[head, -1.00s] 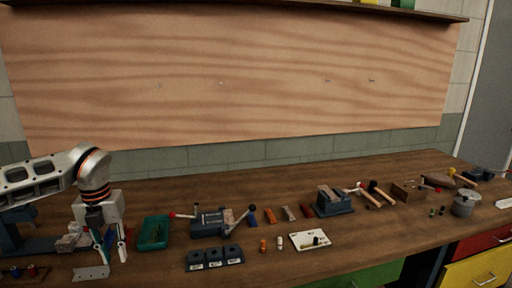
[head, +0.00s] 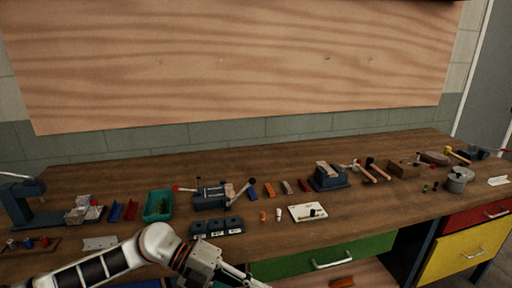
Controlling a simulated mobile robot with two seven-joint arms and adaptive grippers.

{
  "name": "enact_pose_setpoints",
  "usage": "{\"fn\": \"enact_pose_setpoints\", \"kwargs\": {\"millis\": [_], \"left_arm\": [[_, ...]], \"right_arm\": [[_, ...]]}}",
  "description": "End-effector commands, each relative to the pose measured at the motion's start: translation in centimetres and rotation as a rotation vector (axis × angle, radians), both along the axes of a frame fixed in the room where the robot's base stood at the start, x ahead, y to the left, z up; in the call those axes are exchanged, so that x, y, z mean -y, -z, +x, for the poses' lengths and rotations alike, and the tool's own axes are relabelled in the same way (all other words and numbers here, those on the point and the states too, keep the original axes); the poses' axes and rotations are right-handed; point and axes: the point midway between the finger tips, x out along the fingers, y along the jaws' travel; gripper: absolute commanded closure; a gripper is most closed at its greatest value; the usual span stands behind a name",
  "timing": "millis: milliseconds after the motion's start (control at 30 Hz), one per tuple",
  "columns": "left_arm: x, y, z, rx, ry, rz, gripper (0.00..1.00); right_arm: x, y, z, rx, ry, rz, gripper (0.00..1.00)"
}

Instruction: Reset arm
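My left arm (head: 95,268) comes in from the lower left, in front of the bench's front edge. My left gripper (head: 240,280) is at the bottom edge of the head view, pointing right and down, partly cut off. Whether its fingers are open or shut does not show clearly, and no held thing is visible. My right gripper is not in view.
The wooden bench (head: 270,232) carries a green tray (head: 158,206), a dark block with several sockets (head: 217,227), vises, a white plate (head: 307,212), hammers and a grey pot (head: 459,180). Green (head: 290,262) and yellow (head: 470,255) drawers sit below. A thin metal plate (head: 100,243) lies near the arm.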

Motion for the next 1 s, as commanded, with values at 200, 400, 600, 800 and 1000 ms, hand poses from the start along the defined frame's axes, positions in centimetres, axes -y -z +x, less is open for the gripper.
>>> {"fn": "enact_pose_setpoints", "kwargs": {"millis": [200, 400, 600, 800, 1000], "left_arm": [[5.2, -3.7, -1.1, -0.163, -0.213, -0.388, 0.79], [4.4, -4.8, 1.5, -0.347, -0.522, -0.646, 0.79], [-0.6, -0.9, 4.3, -0.563, -0.907, -0.788, 0.79], [-8.2, 8.1, 3.6, -0.803, -1.326, -0.799, 0.79], [-15.3, 18.2, -2.0, -1.029, -1.693, -0.7, 0.79]], "right_arm": [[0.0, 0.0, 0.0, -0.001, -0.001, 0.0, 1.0], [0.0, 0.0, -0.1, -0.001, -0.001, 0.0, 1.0], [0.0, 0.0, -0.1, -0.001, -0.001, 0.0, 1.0], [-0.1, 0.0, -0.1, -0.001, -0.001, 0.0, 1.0], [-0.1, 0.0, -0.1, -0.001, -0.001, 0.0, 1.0]]}}
